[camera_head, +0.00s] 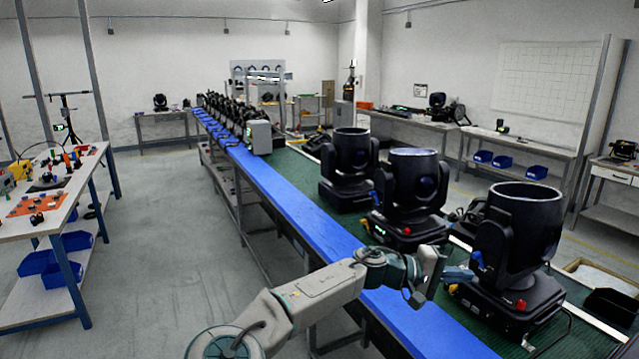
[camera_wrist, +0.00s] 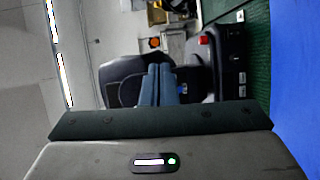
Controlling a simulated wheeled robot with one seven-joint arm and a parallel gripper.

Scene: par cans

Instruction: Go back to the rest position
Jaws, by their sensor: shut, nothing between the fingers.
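My gripper (camera_head: 462,273) reaches out over the blue front edge of the bench, beside the nearest par can (camera_head: 517,235). Its fingers are together with nothing between them. In the wrist view my gripper (camera_wrist: 158,86) shows as two blue-grey fingers side by side, pointing at a black par can (camera_wrist: 112,75). Two more black par cans, the middle one (camera_head: 411,195) and the far one (camera_head: 349,165), stand upright in a row on the green mat. I cannot tell whether my fingertips touch the nearest can.
The long bench (camera_head: 283,196) has a blue front strip and a row of dark fixtures (camera_head: 225,118) at its far end. A white side table (camera_head: 30,225) with small parts stands at the left. A tray (camera_head: 600,280) lies at the right. The grey floor (camera_head: 165,250) between is clear.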

